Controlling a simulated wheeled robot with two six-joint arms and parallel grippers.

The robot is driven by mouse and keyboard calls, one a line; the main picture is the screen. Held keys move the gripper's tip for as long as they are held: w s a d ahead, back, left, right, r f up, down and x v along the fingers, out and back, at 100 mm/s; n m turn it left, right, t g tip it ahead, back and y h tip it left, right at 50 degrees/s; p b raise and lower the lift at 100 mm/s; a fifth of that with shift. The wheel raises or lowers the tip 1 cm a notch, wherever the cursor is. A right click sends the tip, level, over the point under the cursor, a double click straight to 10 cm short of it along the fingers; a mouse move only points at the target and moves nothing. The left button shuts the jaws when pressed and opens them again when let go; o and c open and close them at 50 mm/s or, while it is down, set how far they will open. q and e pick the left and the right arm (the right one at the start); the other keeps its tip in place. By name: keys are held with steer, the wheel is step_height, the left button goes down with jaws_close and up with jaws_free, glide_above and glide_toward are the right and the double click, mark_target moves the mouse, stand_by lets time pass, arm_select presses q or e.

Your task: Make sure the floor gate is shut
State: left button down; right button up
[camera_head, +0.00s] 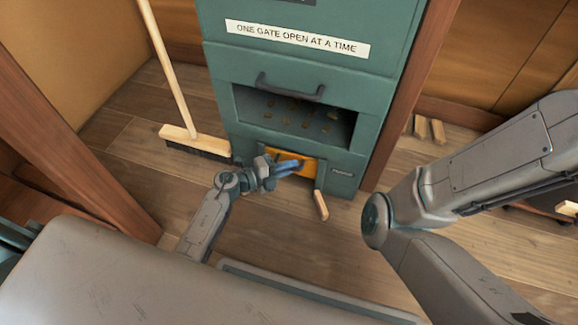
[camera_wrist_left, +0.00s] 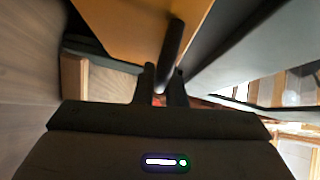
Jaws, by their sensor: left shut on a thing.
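The floor gate (camera_head: 309,168) is an orange panel low in the front of a tall green cabinet (camera_head: 303,74). My left gripper (camera_head: 296,165) is in front of it and partly covers it. In the left wrist view the orange panel (camera_wrist_left: 130,25) fills the top, and a dark bar handle (camera_wrist_left: 172,45) runs down between my left fingertips (camera_wrist_left: 161,85), which are shut on it. I cannot tell how far the gate stands from its frame. My right arm shows at the right, but its gripper is out of view.
Above the gate is an open compartment (camera_head: 253,107) with small brown bits and a dark handle (camera_head: 290,88). A broom (camera_head: 195,141) stands left of the cabinet. A wooden piece (camera_head: 320,205) is just in front of the gate. Small wood blocks (camera_head: 437,131) lie at right.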

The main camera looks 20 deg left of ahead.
arm_select(q)
step_height(320, 180, down, 9)
steer(key=b, duration=0.4)
steer(key=shift+r, duration=0.2)
steer(key=shift+f, duration=0.1)
steer(key=c, duration=1.5)
jaws_free()
steer(key=shift+f, duration=0.1)
steer(key=shift+s+a+r+p, duration=0.25)
steer(key=shift+p, duration=0.1)
steer(key=p+v, duration=0.3)
steer(key=v, duration=0.5)
steer(key=shift+s+a+r+p, duration=0.1)
steer(key=shift+s+a+p, duration=0.2)
steer(key=shift+p, duration=0.1)
steer(key=shift+s+a, duration=0.4)
steer(key=shift+a, duration=0.1)
